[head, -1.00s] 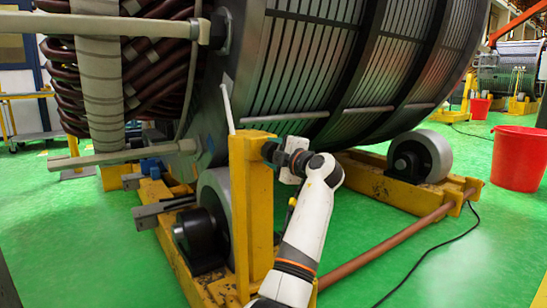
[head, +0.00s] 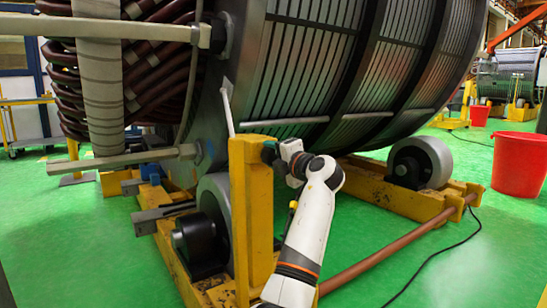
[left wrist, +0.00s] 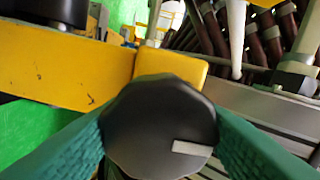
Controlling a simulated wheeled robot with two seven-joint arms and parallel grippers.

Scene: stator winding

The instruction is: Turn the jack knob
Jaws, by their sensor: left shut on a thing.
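The jack knob (left wrist: 150,122) is a black, round, many-sided cap with a light grey mark near its lower right edge in the left wrist view. The teal fingers of my left gripper (head: 271,152) are closed on it from both sides. The knob sits at the yellow jack post (head: 250,205), near its top, in the head view. There the gripper mostly hides the knob. A thin white rod (head: 228,108) rises beside the post top. My right gripper is in neither view.
The large stator (head: 350,75) rests above on grey rollers (head: 421,162) in a yellow frame. A brown pipe (head: 400,243) runs along the floor at right, with a black cable beside it. A red bucket (head: 517,168) stands further right. Green floor is open at lower right.

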